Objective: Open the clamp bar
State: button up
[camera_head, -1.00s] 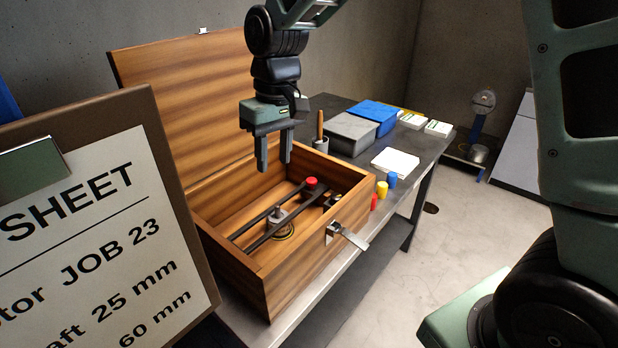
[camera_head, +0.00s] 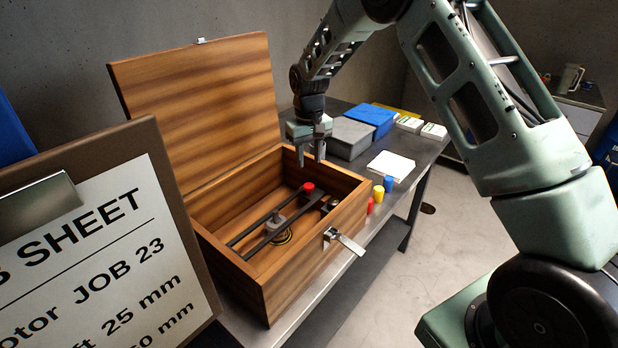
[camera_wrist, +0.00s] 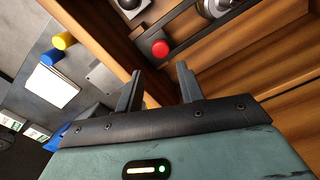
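The clamp bar (camera_head: 276,225) is a pair of dark parallel rails inside the open wooden box (camera_head: 262,270), with a red knob (camera_head: 309,187) at the far end. The red knob also shows in the wrist view (camera_wrist: 160,48), ahead of the fingers. My gripper (camera_head: 311,160) hangs above the far right part of the box, pointing down, a little above the red knob and apart from it. In the wrist view its two fingers (camera_wrist: 158,88) stand apart with nothing between them.
The box lid (camera_head: 200,110) stands open at the back. A metal latch (camera_head: 345,240) hangs off the front wall. Red, yellow and blue pegs (camera_head: 379,193) stand beside the box. Grey and blue bins (camera_head: 372,118) lie behind. A job sheet clipboard (camera_head: 95,250) fills the left foreground.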

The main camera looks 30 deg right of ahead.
aim_at(309, 185)
notch_tip(309, 185, down, 9)
jog(key=shift+r+p, duration=0.2)
jog(key=shift+p, duration=0.85)
grip_shut()
